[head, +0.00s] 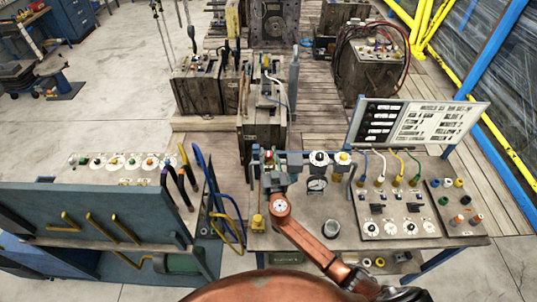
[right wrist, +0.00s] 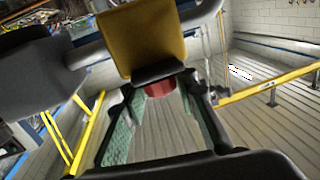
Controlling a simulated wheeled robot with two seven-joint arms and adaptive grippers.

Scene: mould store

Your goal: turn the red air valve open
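The red air valve (head: 268,156) shows as a small red spot on the rail at the back of the bench, just beyond my right gripper (head: 271,178). My copper right arm reaches up to it from the lower right. In the right wrist view, a red round part (right wrist: 158,90) shows between the dark fingers of my right gripper (right wrist: 160,88), partly hidden by a dark piece and a yellow block above it. The fingers stand apart, with a gap seeming to show beside the red part. Contact cannot be made out. My left gripper is not in view.
A round gauge (head: 317,184) and white and yellow knobs stand right of the valve. A switch panel (head: 398,214) with coloured hoses is farther right. A blue rack (head: 95,215) with yellow hooks stands left. Dark mould blocks (head: 262,130) stand close behind the bench.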

